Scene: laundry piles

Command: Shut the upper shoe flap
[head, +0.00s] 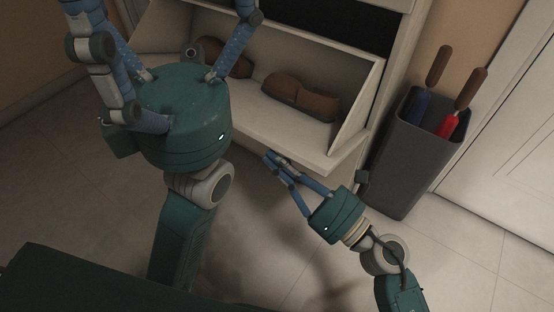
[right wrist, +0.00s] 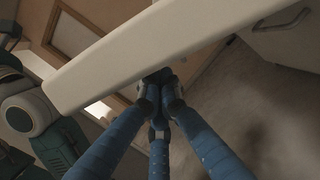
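The upper shoe flap (head: 300,146) is a cream tilt-out panel of the shoe cabinet. It is open and leans outward, with brown shoes (head: 302,96) lying inside. My right gripper (head: 270,157) is just below the flap's front edge. Its fingers are together with nothing seen between them. In the right wrist view the flap's edge (right wrist: 180,48) crosses just in front of the fingertips (right wrist: 158,76); I cannot tell whether they touch. My left gripper (head: 166,18) is in front of the cabinet's left part, its fingers spread wide. Its body hides part of the flap.
A dark grey bin (head: 399,150) with a red-and-brown and a blue-and-brown umbrella-like item stands close right of the cabinet. A white door (head: 503,150) is at the far right. The tiled floor in front is clear.

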